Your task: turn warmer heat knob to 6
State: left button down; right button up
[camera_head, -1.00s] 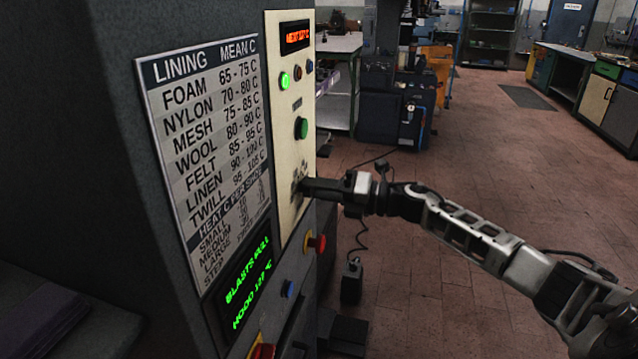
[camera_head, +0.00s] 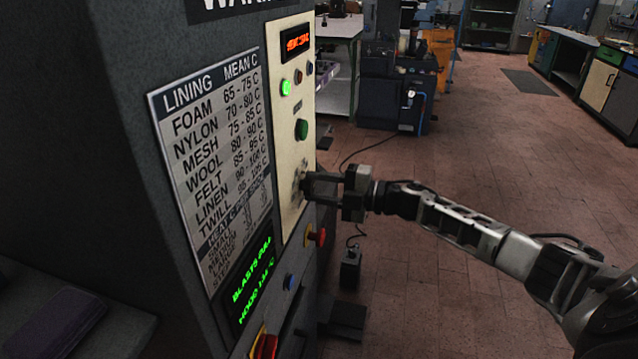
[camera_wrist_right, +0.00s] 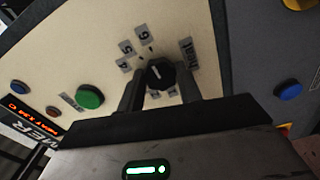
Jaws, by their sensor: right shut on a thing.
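The heat knob (camera_wrist_right: 161,73) is small, round and black with a white pointer mark, on the cream panel (camera_head: 287,120) of the press. In the right wrist view, number labels 4, 5 and 6 (camera_wrist_right: 143,34) stand around its upper left, and a "heat" label (camera_wrist_right: 186,50) is at its right. The pointer leans toward the 5 and 6 side; its exact number is unclear. My right gripper (camera_wrist_right: 160,82) is shut on the knob, one finger on each side. In the head view, the right gripper (camera_head: 307,186) hides the knob. My left gripper is not in view.
A green button (camera_head: 302,129) sits above the knob, and a red knob (camera_head: 317,237) and blue button (camera_head: 289,281) below. A lining chart (camera_head: 210,165) is left of the panel. A green-text display (camera_head: 253,284) is below it. Open floor lies to the right.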

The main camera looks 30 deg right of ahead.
jog(key=shift+m, duration=0.3)
jog(key=o, duration=1)
jog(key=b+v, duration=0.1)
jog(key=v, duration=1.5)
jog(key=shift+a, duration=0.1)
